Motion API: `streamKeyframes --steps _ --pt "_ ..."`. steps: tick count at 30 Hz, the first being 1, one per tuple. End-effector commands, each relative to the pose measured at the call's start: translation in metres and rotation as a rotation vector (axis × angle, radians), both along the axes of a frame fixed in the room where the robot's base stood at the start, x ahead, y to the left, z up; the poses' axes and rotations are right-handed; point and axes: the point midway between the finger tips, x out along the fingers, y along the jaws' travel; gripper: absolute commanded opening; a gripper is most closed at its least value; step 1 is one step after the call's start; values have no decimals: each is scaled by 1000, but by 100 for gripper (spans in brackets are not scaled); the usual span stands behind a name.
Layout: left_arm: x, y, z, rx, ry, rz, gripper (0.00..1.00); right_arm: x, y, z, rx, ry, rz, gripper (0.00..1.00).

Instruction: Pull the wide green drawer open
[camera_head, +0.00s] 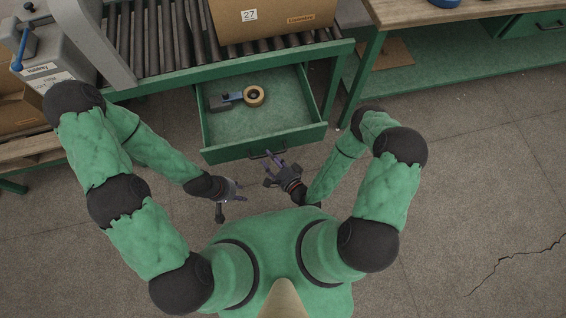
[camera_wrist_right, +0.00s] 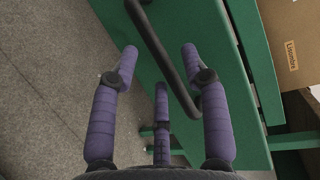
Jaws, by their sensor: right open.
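The wide green drawer (camera_head: 265,145) stands pulled out from under the roller conveyor, its inside in sight. Its dark bar handle (camera_head: 267,154) is on the front panel, and the handle also crosses the right wrist view (camera_wrist_right: 160,50) at a slant. My right gripper (camera_head: 272,170) is open just in front of the handle. In the right wrist view its purple fingers (camera_wrist_right: 160,66) are spread around the bar; I cannot tell whether they touch it. My left gripper (camera_head: 232,198) is lower and to the left, apart from the drawer; its jaws are too small to judge.
A tape dispenser with a tan roll (camera_head: 253,96) lies in the drawer. A cardboard box (camera_head: 270,20) sits on the rollers (camera_head: 170,45). A wooden-topped bench (camera_head: 450,12) stands at the right. The floor (camera_head: 480,180) at right is clear, with a crack.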

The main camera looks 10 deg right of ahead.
Motion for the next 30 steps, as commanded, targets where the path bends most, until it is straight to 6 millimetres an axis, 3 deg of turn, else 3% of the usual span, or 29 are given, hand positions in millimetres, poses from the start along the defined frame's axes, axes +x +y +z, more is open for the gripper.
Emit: streamKeyframes --steps 18,30 --pt "0 0 0 0 0 0 40 -61 -29 12 1 4 -5 46" --pt "0 0 0 0 0 0 40 -83 -39 16 0 2 -2 46"
